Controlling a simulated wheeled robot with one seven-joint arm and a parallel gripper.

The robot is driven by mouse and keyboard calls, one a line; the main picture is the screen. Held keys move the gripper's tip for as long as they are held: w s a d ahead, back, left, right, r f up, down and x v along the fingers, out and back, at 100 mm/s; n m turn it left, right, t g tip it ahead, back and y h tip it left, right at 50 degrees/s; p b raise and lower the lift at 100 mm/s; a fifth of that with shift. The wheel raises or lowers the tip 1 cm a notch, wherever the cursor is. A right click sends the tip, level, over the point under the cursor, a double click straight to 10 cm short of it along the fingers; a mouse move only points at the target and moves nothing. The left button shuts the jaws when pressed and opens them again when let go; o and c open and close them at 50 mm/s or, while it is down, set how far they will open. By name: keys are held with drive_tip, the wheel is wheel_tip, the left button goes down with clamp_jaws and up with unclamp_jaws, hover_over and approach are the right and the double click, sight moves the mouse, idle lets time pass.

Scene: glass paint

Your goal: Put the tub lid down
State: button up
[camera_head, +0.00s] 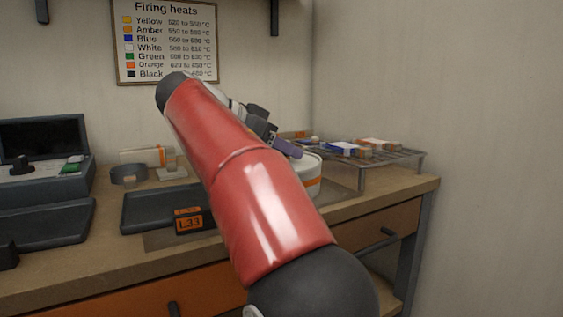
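My gripper (289,148) is just above the tub's left side, angled down to the right. The arm hides much of the gripper, and I cannot tell whether its fingers are open or shut. I cannot make out the tub lid separately, nor whether the gripper holds it or it sits on the tub.
A dark tray (150,209) with an "L33" label (188,222) lies left of my arm. A wire rack (398,158) with several small coloured packs stands at the back right. A dark open case (45,178) is at the left. A grey ring (127,174) sits behind the tray.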

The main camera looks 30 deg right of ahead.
clamp_jaws()
drive_tip(key=shift+r, duration=0.15)
